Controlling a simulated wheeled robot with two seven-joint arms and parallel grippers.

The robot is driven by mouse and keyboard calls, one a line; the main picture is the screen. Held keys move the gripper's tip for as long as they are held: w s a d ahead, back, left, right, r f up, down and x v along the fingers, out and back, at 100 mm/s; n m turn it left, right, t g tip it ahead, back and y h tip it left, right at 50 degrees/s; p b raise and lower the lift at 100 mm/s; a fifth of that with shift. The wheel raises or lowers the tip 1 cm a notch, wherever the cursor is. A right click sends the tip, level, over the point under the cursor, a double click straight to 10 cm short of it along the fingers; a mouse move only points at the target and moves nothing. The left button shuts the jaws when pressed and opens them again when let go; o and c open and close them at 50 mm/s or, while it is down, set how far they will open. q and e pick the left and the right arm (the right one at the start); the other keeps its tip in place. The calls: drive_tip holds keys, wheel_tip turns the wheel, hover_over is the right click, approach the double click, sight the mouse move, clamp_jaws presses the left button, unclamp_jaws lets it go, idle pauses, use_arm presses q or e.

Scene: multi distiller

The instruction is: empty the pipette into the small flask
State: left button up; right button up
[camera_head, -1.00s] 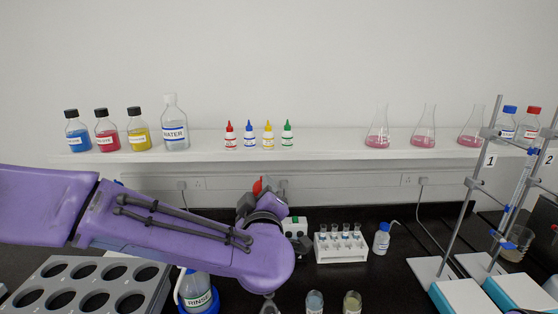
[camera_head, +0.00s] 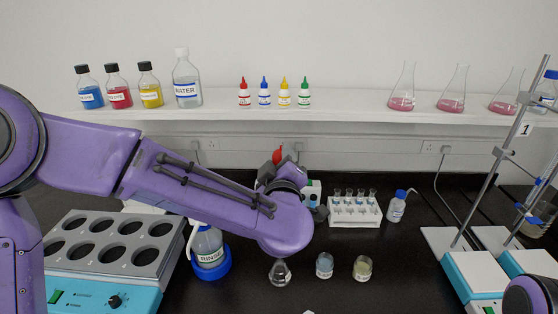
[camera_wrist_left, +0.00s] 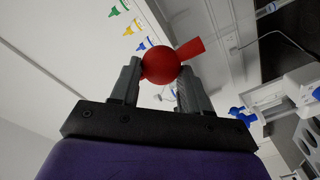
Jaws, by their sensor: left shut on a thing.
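My left gripper (camera_wrist_left: 160,82) is shut on the red rubber bulb (camera_wrist_left: 159,65) of the pipette in the left wrist view. The red bulb also shows in the head view (camera_head: 278,155), just behind my purple wrist. The pipette's glass tube is hidden behind my arm, so I cannot tell where its tip is or what is in it. A small clear flask (camera_head: 280,273) stands on the black bench just below my left wrist; its upper part is partly covered. My right gripper is out of view.
A blue-based rinse bottle (camera_head: 210,250) and a grey holed block (camera_head: 110,238) stand at left. Stands with stirrers (camera_head: 475,275) are at right.

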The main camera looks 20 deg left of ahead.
use_arm(q)
drive_tip(key=shift+s+r, duration=0.3)
drive_tip(key=shift+s, duration=0.3)
drive_tip(key=shift+s+r, duration=0.25)
drive_tip(key=shift+s, duration=0.35)
drive_tip(key=shift+s+d, duration=0.1)
drive_tip(key=shift+s, duration=0.05)
drive_tip(key=shift+w+f, duration=0.25)
drive_tip(key=shift+w, duration=0.1)
drive_tip(key=shift+s+r, duration=0.15)
drive_tip(key=shift+s, duration=0.45)
drive_tip(key=shift+o, duration=0.5)
drive_tip(key=shift+w, duration=0.25)
clamp_jaws()
drive_tip(key=shift+s, duration=0.1)
